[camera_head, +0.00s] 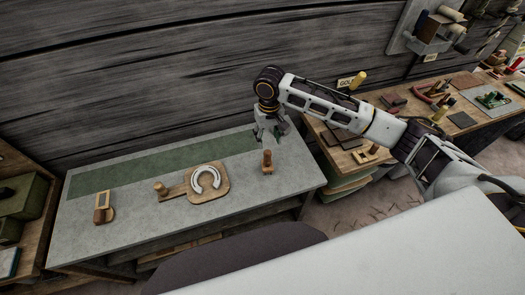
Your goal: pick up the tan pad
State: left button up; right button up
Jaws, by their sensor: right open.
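I cannot single out the tan pad with certainty. A small upright brown-and-tan piece (267,161) stands on the right part of the grey table. A tan and dark brown block (104,208) stands on the left part of the table. My right gripper (268,138) points down at the table's back right, just behind the upright piece in the picture. It is open, and nothing shows between its fingers. My left gripper is not in view.
A wooden paddle board (222,186) with a pale horseshoe (205,181) lies mid-table on the grey table (150,235). A green strip (160,165) runs along the back. A wooden bench (345,158) with several tools and flat pieces stands right. The table's front left is clear.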

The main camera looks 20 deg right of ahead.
aim_at(106, 214)
jog(key=u, duration=1.45)
